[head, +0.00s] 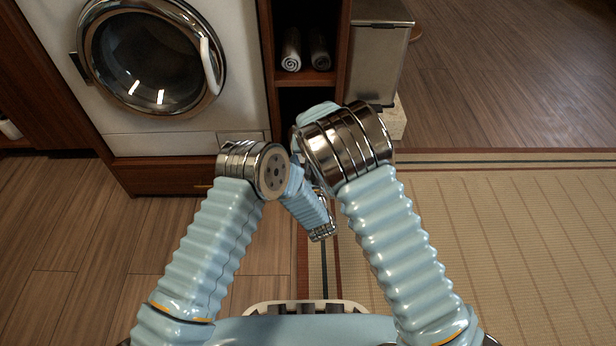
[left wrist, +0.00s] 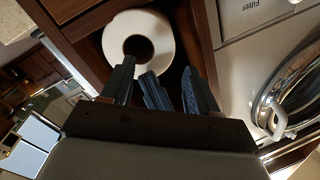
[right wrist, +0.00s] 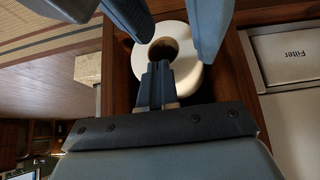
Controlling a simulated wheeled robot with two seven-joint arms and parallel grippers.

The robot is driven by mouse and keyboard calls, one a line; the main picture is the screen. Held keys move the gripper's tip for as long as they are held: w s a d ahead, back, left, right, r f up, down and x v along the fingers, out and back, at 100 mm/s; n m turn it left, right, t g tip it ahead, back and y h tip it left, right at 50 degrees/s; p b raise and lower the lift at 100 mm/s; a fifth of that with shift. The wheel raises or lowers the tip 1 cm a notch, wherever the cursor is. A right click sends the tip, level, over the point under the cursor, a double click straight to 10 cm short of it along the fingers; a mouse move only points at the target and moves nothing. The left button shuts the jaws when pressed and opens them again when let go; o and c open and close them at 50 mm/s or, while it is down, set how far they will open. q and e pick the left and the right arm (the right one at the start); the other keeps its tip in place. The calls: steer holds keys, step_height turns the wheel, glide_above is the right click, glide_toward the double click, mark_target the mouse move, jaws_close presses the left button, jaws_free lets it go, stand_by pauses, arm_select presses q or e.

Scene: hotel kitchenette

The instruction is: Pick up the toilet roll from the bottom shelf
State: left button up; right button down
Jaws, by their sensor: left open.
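The toilet roll is white with a dark core hole. It shows in the left wrist view (left wrist: 168,50) and the right wrist view (right wrist: 190,77), inside a dark wooden shelf compartment (head: 288,98). In the head view my arms hide it. My left gripper (left wrist: 158,64) is open, its fingers pointing at the roll; one fingertip overlaps the roll in the picture, and contact cannot be told. My right gripper (right wrist: 158,65) has its fingers together, in front of the roll's lower part, with nothing visible between them. Two blue fingers, probably my left gripper's, reach in from the top of the right wrist view.
Rolled towels (head: 291,50) lie in the compartment above. A washing machine (head: 150,62) stands left of the shelf and a metal bin (head: 378,60) right of it. My arms are close together before the shelf. A woven mat (head: 500,250) covers open floor at right.

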arm_select(q)
steer(key=w, duration=0.2)
steer(key=w+a, duration=0.1)
steer(key=w, duration=0.2)
steer(key=shift+w+a, duration=0.1)
steer(key=shift+w, duration=0.25)
steer(key=c, duration=1.1)
arm_select(e)
steer(key=shift+r, duration=0.6)
step_height(320, 180, up, 10)
